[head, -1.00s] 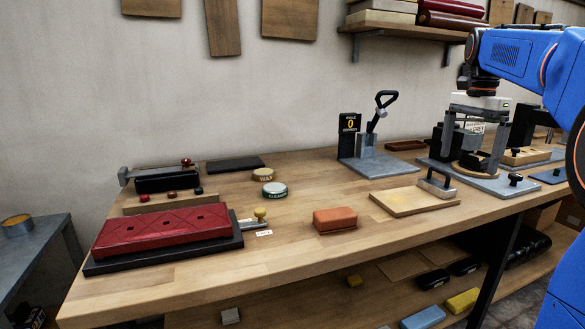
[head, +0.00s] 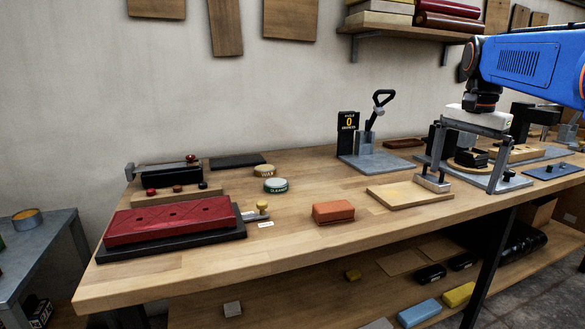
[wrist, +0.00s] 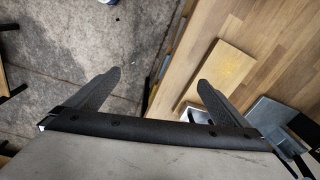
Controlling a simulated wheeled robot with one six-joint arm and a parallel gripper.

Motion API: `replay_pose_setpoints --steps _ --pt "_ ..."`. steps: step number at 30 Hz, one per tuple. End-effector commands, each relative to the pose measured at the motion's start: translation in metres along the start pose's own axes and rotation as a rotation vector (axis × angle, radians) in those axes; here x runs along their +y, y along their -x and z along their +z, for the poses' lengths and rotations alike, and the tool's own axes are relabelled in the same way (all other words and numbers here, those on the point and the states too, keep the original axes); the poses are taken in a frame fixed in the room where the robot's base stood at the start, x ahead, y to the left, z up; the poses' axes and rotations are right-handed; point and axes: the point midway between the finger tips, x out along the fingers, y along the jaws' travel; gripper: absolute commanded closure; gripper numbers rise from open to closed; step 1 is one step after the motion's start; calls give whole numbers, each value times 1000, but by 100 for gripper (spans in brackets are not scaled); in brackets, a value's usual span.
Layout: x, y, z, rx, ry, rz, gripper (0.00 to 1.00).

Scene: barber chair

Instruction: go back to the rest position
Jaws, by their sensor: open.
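My gripper (head: 467,178) is at the right of the head view, pointing down, with its white body under the blue arm. Its two grey fingers are spread wide with nothing between them. In the wrist view the gripper (wrist: 160,80) is also open and empty, above the table's front edge, with floor on the left and wooden tabletop on the right. The board (wrist: 218,75) also shows in the wrist view.
The workbench (head: 290,235) holds an orange block (head: 333,211), a red pad (head: 170,225) on a black base, two round tins and a lever press (head: 370,155). Metal fixtures stand behind my gripper. A shelf (head: 400,30) hangs above. The front middle tabletop is clear.

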Motion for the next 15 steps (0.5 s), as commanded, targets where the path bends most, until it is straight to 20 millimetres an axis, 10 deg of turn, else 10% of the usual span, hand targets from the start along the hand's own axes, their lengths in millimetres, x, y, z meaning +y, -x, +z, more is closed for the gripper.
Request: replay_pose_setpoints --steps 15 --pt "70 -80 133 127 475 -104 0"
